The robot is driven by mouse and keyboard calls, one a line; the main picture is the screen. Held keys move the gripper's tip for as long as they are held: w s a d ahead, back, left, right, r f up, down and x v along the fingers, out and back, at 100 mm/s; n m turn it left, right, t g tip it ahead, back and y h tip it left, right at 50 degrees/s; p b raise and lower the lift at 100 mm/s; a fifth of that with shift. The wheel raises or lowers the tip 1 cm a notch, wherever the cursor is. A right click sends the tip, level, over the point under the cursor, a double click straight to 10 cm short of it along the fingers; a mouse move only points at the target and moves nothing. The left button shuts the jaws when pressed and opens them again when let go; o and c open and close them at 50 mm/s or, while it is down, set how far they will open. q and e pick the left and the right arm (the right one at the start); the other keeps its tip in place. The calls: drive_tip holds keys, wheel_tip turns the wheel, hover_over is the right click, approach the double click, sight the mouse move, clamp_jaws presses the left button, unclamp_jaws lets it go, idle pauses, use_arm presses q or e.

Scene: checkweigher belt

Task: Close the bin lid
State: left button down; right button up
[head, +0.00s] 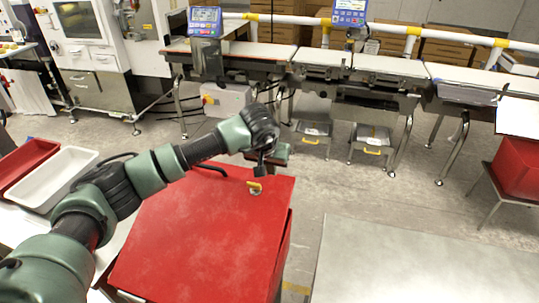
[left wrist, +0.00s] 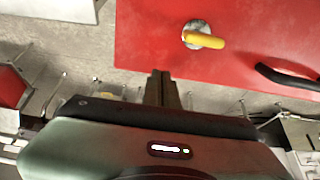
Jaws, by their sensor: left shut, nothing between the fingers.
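The red bin lid (head: 205,225) is a broad flat panel at the lower middle of the head view. A yellow latch handle (head: 255,186) on a round metal plate sits near its far edge, with a black bar handle (head: 210,169) to its left. In the left wrist view the red panel (left wrist: 150,30), the yellow handle (left wrist: 205,39) and the black handle (left wrist: 287,78) show. I cannot tell whether the lid lies fully down. My left gripper (head: 259,168) is shut and empty, just beyond the far edge, near the yellow handle; its fingers (left wrist: 161,88) are together.
A conveyor belt (head: 270,51) on metal legs runs across the back. A white tray (head: 48,178) and a red tray (head: 25,160) sit at left. A bare grey tabletop (head: 410,262) is at lower right. Open floor lies between bin and conveyor.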

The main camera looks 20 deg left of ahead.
use_arm(q)
drive_tip(key=shift+w+f, duration=0.2)
drive_tip(key=shift+f, duration=0.35)
use_arm(e)
drive_tip(key=shift+s+a+r, duration=0.15)
drive_tip(key=shift+a+r, duration=0.1)
drive_tip(key=shift+a, duration=0.05)
